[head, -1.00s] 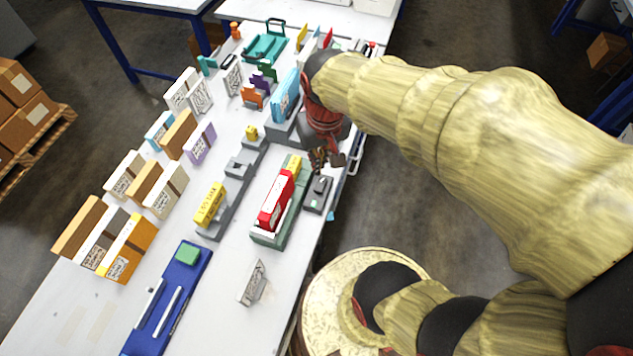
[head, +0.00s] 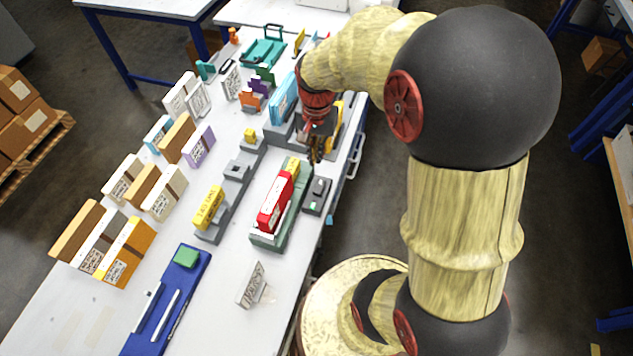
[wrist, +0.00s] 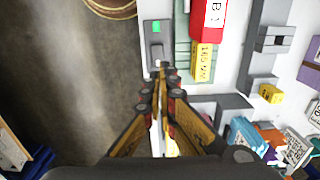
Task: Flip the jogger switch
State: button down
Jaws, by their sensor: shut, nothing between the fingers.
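A small grey box (head: 317,195) with a raised switch lever and a green patch lies at the table's right edge; I take it for the jogger switch. In the wrist view the box (wrist: 158,38) is just ahead of the fingertips, its green patch at the far end and the pale lever at the near end. My gripper (head: 314,158) is shut and empty, pointing down just behind the box. In the wrist view the fingertips (wrist: 160,70) appear close to the lever; whether they touch it I cannot tell.
A green-based fixture with a red block (head: 275,203) and a yellow block stands left of the box. A grey stand with a blue block (head: 284,98) is behind, beside my wrist. A grey rail (head: 232,190) runs further left. Floor lies open right of the table.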

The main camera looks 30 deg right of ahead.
aim_at(316, 188)
jog(key=shift+f, duration=0.1)
notch_tip(316, 188, down, 14)
jog(key=b, duration=0.4)
dwell(0.3)
